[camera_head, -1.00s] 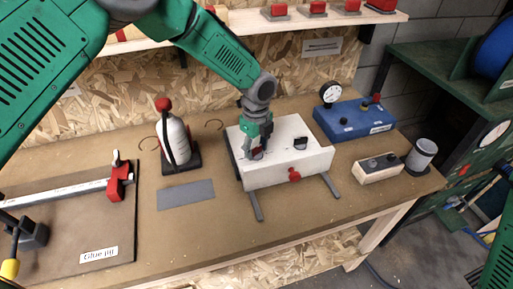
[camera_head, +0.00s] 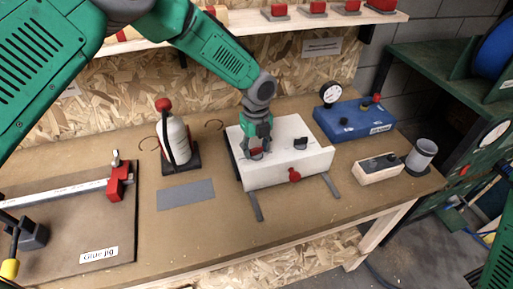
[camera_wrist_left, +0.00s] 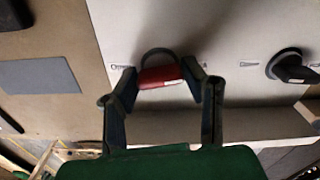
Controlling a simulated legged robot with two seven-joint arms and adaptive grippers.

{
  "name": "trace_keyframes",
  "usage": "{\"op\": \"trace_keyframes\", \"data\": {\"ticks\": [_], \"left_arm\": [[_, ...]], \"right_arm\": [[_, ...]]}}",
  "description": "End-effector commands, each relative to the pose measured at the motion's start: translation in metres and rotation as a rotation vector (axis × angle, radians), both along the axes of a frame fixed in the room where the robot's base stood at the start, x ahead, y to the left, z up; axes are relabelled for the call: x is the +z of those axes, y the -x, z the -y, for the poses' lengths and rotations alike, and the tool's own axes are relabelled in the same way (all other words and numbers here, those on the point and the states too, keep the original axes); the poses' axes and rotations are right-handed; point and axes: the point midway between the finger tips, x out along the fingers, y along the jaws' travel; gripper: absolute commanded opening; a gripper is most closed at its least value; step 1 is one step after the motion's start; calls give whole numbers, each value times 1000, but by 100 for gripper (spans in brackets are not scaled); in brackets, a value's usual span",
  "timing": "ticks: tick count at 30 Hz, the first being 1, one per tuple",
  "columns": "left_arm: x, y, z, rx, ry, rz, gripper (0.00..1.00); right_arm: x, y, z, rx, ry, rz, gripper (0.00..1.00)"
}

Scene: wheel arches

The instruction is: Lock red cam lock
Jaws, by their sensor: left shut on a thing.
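The red cam lock (camera_head: 256,153) is on the left part of the top of a white box (camera_head: 275,177). My left gripper (camera_head: 258,146) points down over it and is shut on its red handle. In the left wrist view the red handle (camera_wrist_left: 162,77) lies crosswise between the two fingers (camera_wrist_left: 160,88), with a dark round base partly showing behind it. Small markings are printed on the white face on both sides of it; they are too small to read. My right gripper is not in view.
A black cam lock (camera_head: 300,143) sits to the right on the white box, and a red knob (camera_head: 294,175) is on its front. A blue box (camera_head: 352,120) with a gauge stands behind right. A red-capped bottle (camera_head: 175,138) stands left, near a grey plate (camera_head: 186,194).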

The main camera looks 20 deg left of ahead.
Motion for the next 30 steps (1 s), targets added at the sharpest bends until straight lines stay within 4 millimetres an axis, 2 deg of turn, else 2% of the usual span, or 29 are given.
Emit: {"op": "trace_keyframes", "data": {"ticks": [2,3,4,13,17,30], "left_arm": [[5,-6,0,2,4,16,9],[5,-6,0,2,3,16,52],[4,-5,0,2,3,14,59],[2,-2,0,2,1,6,59],[11,-2,0,2,1,7,59],[97,-4,0,2,1,8,59]], "right_arm": [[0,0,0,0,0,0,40],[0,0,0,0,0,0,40],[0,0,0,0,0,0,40],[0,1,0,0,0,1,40],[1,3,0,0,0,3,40],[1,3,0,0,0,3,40]]}}
